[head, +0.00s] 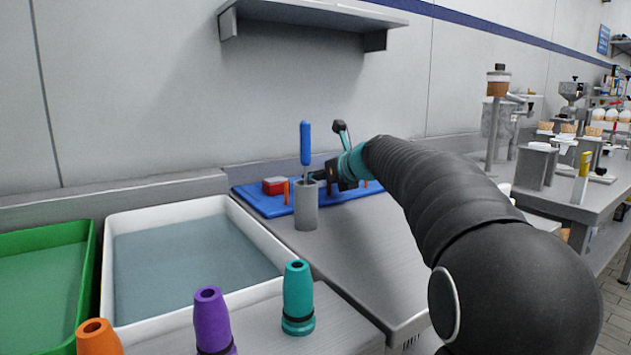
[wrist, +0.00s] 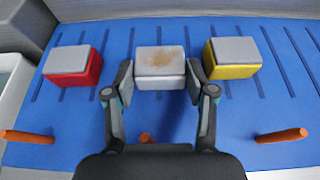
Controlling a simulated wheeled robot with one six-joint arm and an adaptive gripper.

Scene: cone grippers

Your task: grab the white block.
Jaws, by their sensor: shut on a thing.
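The white block (wrist: 160,68) has a grey top with a brownish stain and sits on the blue mat (wrist: 165,29) in the wrist view. My gripper (wrist: 160,82) has one finger on each side of the white block and is shut on it. In the head view my gripper (head: 345,172) is at the far end of the arm over the blue mat (head: 262,203), partly behind a grey cylinder. The white block cannot be made out in the head view.
A red block (wrist: 72,66) is left of the white block and a yellow block (wrist: 232,58) is close on its right. Orange pegs (wrist: 27,137) stick up from the mat. A grey cylinder (head: 306,208) holding a blue-handled tool (head: 305,143) stands in front of the mat.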

